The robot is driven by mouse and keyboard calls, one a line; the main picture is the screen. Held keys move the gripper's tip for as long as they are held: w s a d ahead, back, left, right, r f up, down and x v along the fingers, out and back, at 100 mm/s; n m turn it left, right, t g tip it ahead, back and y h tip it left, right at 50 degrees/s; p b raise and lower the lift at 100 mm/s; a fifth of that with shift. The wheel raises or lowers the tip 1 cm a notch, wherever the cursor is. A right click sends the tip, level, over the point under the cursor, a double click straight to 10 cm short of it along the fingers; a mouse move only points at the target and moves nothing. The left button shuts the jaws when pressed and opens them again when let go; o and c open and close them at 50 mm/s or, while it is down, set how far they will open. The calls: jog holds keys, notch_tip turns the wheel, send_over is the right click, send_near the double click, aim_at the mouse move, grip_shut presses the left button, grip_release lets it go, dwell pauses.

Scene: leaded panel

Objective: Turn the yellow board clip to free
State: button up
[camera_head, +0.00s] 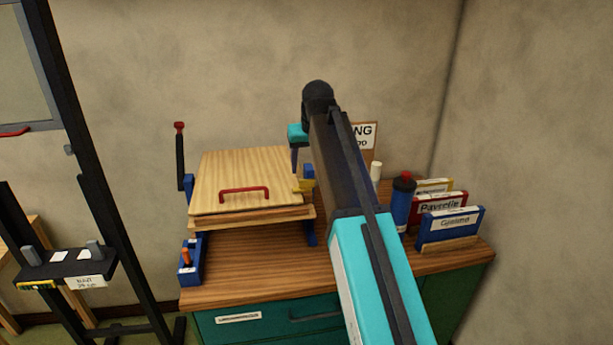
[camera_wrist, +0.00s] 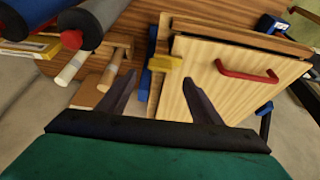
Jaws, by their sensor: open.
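The yellow board clip (camera_head: 304,186) sits at the right edge of the light wooden board (camera_head: 240,170), beside a blue part (camera_head: 309,171). In the wrist view the yellow clip (camera_wrist: 166,62) lies at the board's edge, reaching toward the board (camera_wrist: 215,80). My gripper (camera_wrist: 160,100) is open, with its two dark fingers apart and nothing between them. The clip shows beyond the fingertips, roughly centred in the gap. In the head view my arm covers part of the area right of the board, and only one dark finger (camera_head: 294,160) of my gripper shows clearly.
A red handle (camera_head: 244,190) stands on the board, and a red-tipped lever (camera_head: 180,155) rises at its left. Right of my arm stand a blue bottle (camera_head: 402,200) and several labelled binders (camera_head: 450,222). The wooden bench top (camera_head: 250,270) is clear in front.

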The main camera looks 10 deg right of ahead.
aim_at(307, 180)
jog(key=shift+p+x, duration=1.25)
jog(key=shift+x, duration=2.45)
jog(key=shift+r, duration=0.1)
jog(key=c, duration=1.1)
jog(key=shift+o, duration=0.2)
